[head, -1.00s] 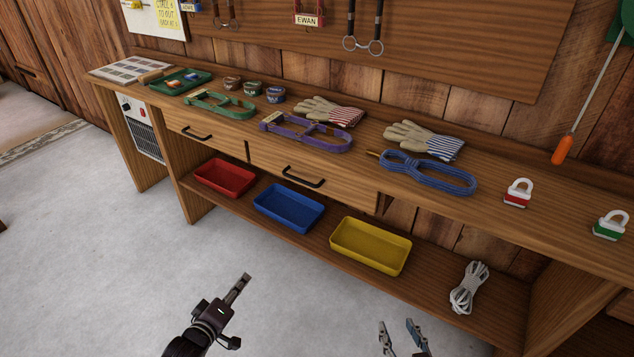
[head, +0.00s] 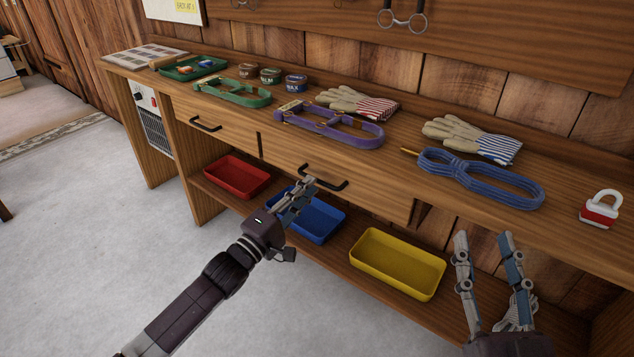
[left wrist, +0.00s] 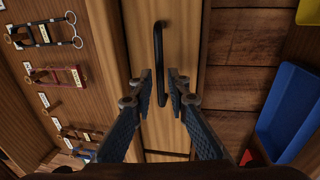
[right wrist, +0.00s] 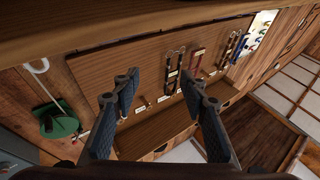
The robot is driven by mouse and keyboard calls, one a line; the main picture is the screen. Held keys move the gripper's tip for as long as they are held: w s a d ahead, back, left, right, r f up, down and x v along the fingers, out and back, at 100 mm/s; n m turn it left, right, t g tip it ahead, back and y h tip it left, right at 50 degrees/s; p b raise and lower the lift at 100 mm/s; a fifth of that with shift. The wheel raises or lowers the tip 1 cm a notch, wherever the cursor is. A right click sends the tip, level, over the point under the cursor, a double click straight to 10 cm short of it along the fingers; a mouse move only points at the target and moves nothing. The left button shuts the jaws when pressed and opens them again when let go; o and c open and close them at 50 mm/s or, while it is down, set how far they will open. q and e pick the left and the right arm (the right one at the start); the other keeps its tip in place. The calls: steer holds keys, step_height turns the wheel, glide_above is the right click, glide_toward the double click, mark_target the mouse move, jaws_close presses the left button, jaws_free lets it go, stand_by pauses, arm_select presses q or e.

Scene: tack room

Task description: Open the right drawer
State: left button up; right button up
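The right drawer (head: 380,198) is a wooden front under the bench top, and it looks shut. Its black bar handle (head: 323,180) also shows in the left wrist view (left wrist: 159,45). My left gripper (head: 303,184) is open at the left part of the handle in the head view. In the left wrist view its fingers (left wrist: 160,76) lie on either side of the handle's lower part; whether they touch it I cannot tell. My right gripper (head: 483,240) is open and empty in front of the shelf, right of the yellow tray. The right wrist view shows nothing between its fingers (right wrist: 157,90).
The left drawer (head: 213,128) is shut. Red (head: 237,176), blue (head: 322,228) and yellow (head: 398,264) trays sit on the lower shelf. Gloves, halters, a blue rope (head: 480,180) and a padlock (head: 600,210) lie on the bench top. The floor at left is clear.

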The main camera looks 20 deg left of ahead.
arm_select(q)
steer(key=shift+b+x, duration=0.45)
steer(key=shift+x, duration=1.5)
arm_select(e)
steer(key=shift+s+r+t+y, duration=0.2)
steer(key=shift+s+r+t, duration=0.25)
steer(key=shift+r, duration=0.4)
steer(key=shift+s+r+t+y, duration=0.2)
steer(key=shift+s+r+t, duration=0.25)
steer(key=shift+r, duration=0.4)
steer(key=shift+s+r+t+y, duration=0.2)
steer(key=shift+s+r+t, duration=0.25)
steer(key=shift+r, duration=0.4)
steer(key=shift+w, duration=0.1)
arm_select(q)
jaws_close()
